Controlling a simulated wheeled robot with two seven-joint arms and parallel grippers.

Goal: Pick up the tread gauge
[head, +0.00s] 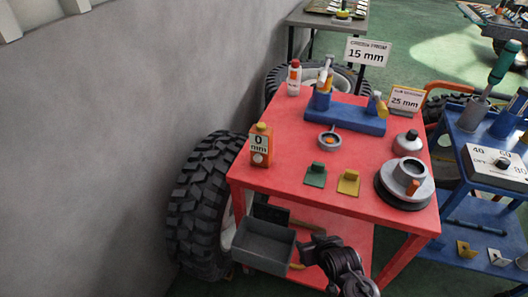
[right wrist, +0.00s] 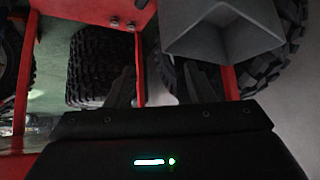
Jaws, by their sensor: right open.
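The orange device with a white face reading "0 mm" and a yellow top (head: 260,147), which looks like the tread gauge, stands upright on the left front part of the red table (head: 285,170). My right gripper (head: 311,248) is in front of the table, lower than its top and to the right of the gauge, apart from it. In the right wrist view its two dark fingers (right wrist: 162,88) are spread with nothing between them. The gauge does not show in that view. My left gripper is not in view.
A grey open bin (head: 263,246) sits low at the table's front left, close to my right gripper; it also shows in the right wrist view (right wrist: 225,38). A big tyre (head: 203,205) stands left. A blue holder (head: 345,117), green block (head: 315,175) and grey round fixture (head: 405,183) occupy the tabletop.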

